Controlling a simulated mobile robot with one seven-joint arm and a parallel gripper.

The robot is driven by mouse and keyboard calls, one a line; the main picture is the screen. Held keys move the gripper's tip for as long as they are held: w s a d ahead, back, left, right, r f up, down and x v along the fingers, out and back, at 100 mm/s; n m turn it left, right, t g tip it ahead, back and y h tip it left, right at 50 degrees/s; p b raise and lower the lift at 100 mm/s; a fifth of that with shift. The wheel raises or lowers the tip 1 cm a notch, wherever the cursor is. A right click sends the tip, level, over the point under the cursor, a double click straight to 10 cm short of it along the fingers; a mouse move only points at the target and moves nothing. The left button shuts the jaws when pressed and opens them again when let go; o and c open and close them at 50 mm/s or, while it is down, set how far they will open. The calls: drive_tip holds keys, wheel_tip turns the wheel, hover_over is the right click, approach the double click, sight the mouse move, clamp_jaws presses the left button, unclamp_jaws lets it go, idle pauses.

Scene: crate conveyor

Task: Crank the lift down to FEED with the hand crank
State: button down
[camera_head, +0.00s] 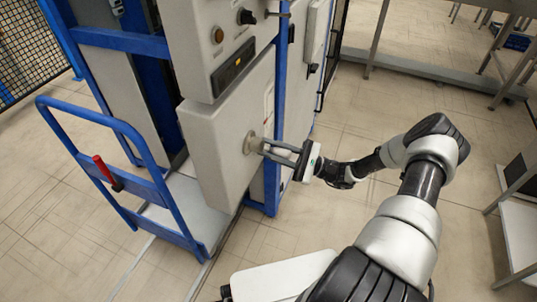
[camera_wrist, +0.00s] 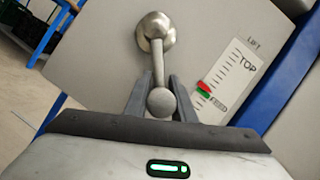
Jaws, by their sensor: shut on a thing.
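The hand crank (camera_wrist: 157,52) is a metal hub with a short arm and a round knob (camera_wrist: 161,102), on the grey panel. The arm points down in the wrist view. My gripper (camera_wrist: 160,84) is shut on the crank, one finger on each side of the knob. In the head view my gripper (camera_head: 271,149) reaches the crank hub (camera_head: 250,143) from the right; the knob is hidden there. The lift scale (camera_wrist: 232,75) reads LIFT and TOP.
The grey control cabinet (camera_head: 218,125) stands in a blue frame. A blue trolley (camera_head: 150,195) with a red-handled lever (camera_head: 103,165) stands to its left. Metal tables (camera_head: 520,200) stand at right. The floor between is clear.

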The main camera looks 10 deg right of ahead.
drive_tip(key=shift+w+d+r, duration=0.25)
drive_tip(key=shift+w+r, duration=0.05)
drive_tip(key=shift+r, duration=0.1)
drive_tip(key=c, duration=1.5)
unclamp_jaws()
drive_tip(key=shift+s+d+f, duration=0.1)
drive_tip(key=shift+d+f, duration=0.05)
drive_tip(key=v, duration=1.7)
